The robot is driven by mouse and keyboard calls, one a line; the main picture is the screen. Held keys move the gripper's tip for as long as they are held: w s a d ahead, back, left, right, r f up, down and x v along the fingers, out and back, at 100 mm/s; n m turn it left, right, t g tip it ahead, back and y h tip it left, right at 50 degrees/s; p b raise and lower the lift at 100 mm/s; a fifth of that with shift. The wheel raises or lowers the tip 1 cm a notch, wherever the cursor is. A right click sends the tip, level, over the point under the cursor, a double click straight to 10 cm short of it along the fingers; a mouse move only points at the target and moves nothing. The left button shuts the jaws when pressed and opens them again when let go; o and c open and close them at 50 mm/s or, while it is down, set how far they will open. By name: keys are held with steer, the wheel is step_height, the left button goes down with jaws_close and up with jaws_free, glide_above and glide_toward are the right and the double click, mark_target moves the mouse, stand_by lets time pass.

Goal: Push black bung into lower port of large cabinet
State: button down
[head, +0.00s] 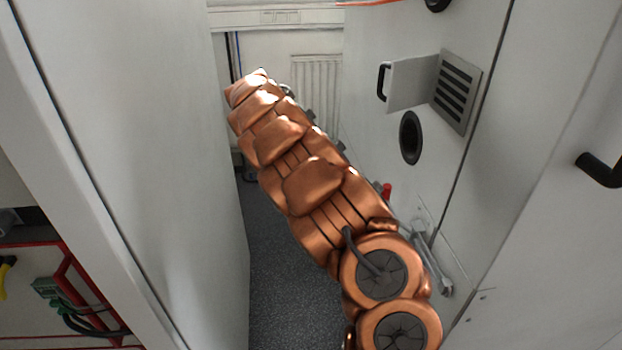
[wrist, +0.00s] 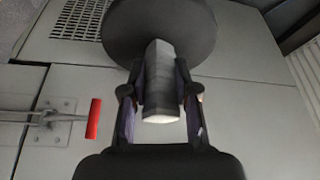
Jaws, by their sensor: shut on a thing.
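The black bung (wrist: 160,25) shows in the wrist view as a broad dark disc with a grey, pale-ended grip (wrist: 160,108) pointing back at me. My gripper (wrist: 161,80) is shut on this grip, one finger on each side. The disc lies beyond the fingertips, in front of the pale cabinet panel. It hides the panel behind it, so I cannot tell whether it touches or covers a port. In the head view the large cabinet (head: 375,55) stands at right, with a dark round port (head: 411,137) below the vent. My gripper and the bung are not clearly seen there.
A small open flap (head: 412,82) with a black handle juts out beside the vent (head: 457,92). A red-tipped lever (wrist: 93,118) projects left of my gripper. A white panel (head: 130,130) bounds the left of the narrow aisle; grey floor (head: 285,305) shows between. A radiator (head: 317,85) is behind.

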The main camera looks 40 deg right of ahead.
steer(key=shift+w+a+r, duration=0.1)
steer(key=shift+a+r, duration=0.05)
steer(key=shift+r, duration=0.25)
steer(key=shift+r+p, duration=0.35)
steer(key=shift+r, duration=1.75)
